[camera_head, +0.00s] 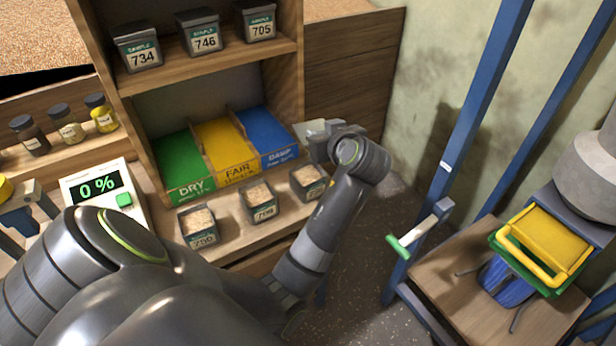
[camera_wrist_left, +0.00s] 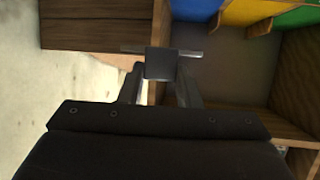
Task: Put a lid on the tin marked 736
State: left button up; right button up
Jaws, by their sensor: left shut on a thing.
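My left gripper (camera_head: 320,133) is shut on a small grey flat piece that looks like a lid (camera_head: 312,127), held above the bench's right end. In the left wrist view the piece shows edge-on, with a square block (camera_wrist_left: 160,63) between the fingers. Three open tins with pale grain stand in a row on the bench: a left tin (camera_head: 198,239), a middle tin (camera_head: 262,212) and a right tin (camera_head: 309,184), nearest below the gripper. I cannot read their numbers surely, so I cannot tell which is 736. My right gripper is not in view.
Tins with dark lids marked 734 (camera_head: 141,58), 746 (camera_head: 205,42) and 705 (camera_head: 262,28) stand on the upper shelf (camera_head: 190,68). Green, yellow and blue bins (camera_head: 228,160) are behind the open tins. Blue posts (camera_head: 455,150) stand to the right.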

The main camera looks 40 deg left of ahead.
pick_arm(q)
notch_tip(320, 180, down, 9)
jog(key=s+n+g+y, duration=0.1)
jog(key=n+g, duration=0.1)
jog(key=shift+s+d+r+n+g, duration=0.15)
jog(key=shift+s+d+n+g, duration=0.15)
jog(key=shift+s+d, duration=0.1)
jog(key=shift+f+b, duration=0.5)
jog(key=shift+f, duration=0.15)
jog(key=o, duration=1)
jog(key=shift+c, duration=0.2)
jog(key=shift+r, duration=0.15)
